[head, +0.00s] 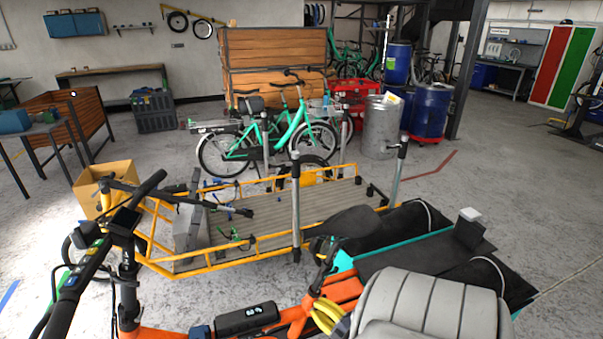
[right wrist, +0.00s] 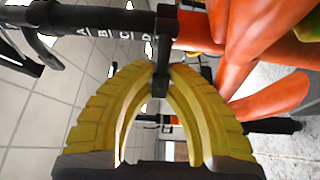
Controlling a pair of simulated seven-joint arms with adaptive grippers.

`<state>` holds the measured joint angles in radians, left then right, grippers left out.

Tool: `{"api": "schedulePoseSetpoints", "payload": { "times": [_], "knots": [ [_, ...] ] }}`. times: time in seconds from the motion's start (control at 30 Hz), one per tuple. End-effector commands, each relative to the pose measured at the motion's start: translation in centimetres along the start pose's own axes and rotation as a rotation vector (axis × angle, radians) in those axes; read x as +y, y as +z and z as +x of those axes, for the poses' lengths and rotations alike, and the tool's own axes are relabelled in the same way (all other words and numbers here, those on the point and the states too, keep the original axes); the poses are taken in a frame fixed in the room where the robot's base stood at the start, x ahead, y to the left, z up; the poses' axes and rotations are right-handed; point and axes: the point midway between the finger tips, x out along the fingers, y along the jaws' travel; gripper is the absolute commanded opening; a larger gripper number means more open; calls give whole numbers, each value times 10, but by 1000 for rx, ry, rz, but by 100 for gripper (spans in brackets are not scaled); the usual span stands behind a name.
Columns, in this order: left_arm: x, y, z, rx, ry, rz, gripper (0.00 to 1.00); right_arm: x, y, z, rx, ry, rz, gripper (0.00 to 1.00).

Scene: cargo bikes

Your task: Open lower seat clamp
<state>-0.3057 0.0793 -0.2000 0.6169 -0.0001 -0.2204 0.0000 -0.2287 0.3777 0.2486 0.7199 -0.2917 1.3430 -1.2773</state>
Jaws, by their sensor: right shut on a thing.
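In the right wrist view, the yellow fingertips of my right gripper (right wrist: 162,72) are closed around a narrow black clamp lever (right wrist: 161,85). The lever hangs from a black collar on a dark post (right wrist: 90,22) marked with white letters A to D. Orange frame tubes (right wrist: 262,40) are close on the right. The clamp's fastening is too small to judge. My left gripper is not in view.
Black handlebars (head: 150,185) with a display stand at the left front. Behind is a yellow-railed cargo bed (head: 280,200) with an upright silver post (head: 296,205). A cardboard box (head: 105,188) is at the left. Open grey floor (head: 510,180) lies at the right.

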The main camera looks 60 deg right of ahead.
Motion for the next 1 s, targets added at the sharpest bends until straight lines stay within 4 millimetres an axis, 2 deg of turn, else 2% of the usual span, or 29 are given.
{"api": "schedulePoseSetpoints", "payload": {
  "times": [0.03, 0.2, 0.5, 0.83, 1.0],
  "knots": [
    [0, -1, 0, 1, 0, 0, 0, -4, 2, -9, 7, -11, -1, 0],
    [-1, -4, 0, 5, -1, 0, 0, -6, 3, -16, 50, -10, 1, 0],
    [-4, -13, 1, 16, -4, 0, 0, -17, -12, -5, 149, -17, 12, 1],
    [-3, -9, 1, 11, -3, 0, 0, -13, -10, -3, 145, -9, 9, 38],
    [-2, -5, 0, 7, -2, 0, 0, -13, -9, -3, 145, -7, 9, 38]
  ]
}}
